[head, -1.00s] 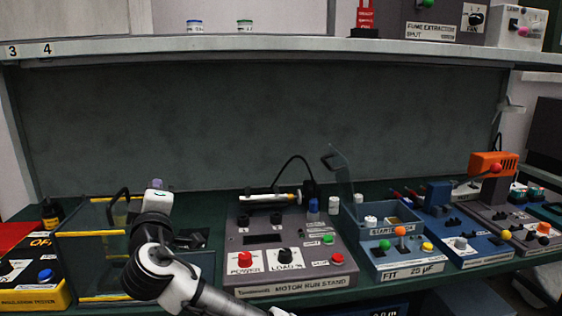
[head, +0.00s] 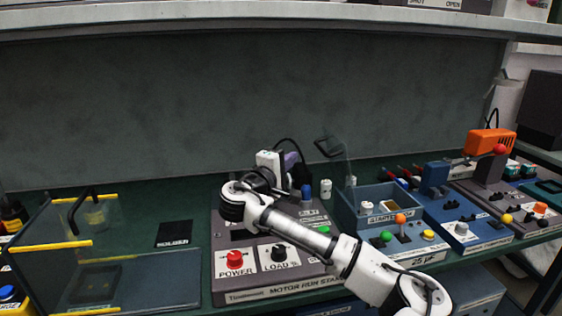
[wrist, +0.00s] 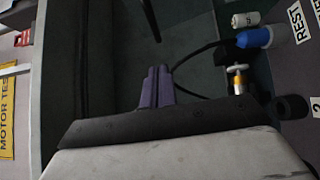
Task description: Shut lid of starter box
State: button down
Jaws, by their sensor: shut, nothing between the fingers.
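The starter box (head: 345,207) is a blue-grey open box at the right of centre in the head view. Its clear lid (head: 345,165) stands raised at the back left of the box, with a dark handle loop at its top. Inside the box are small white and tan parts. My gripper (head: 296,163) is left of the lid, above the back of the motor run stand, apart from the lid. Its purple fingers (wrist: 157,86) are together and empty in the wrist view. The lid cannot be made out clearly in the wrist view.
The motor run stand (head: 225,285) lies under my arm, with red and black knobs. A blue cap (wrist: 254,38) and a cable are near the fingers in the wrist view. A clear-walled case (head: 150,275) stands at left. A shelf (head: 250,22) runs overhead.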

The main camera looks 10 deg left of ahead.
jog(key=w+d, duration=0.1)
jog(key=w+d+p, duration=0.2)
jog(key=d, duration=0.1)
jog(key=shift+w+d+r, duration=0.1)
jog(key=shift+w+r, duration=0.2)
jog(key=shift+w, duration=0.05)
jog(key=shift+w+d+f, duration=0.15)
jog(key=shift+w+d, duration=0.05)
jog(key=shift+d, duration=0.25)
jog(key=shift+d, duration=0.1)
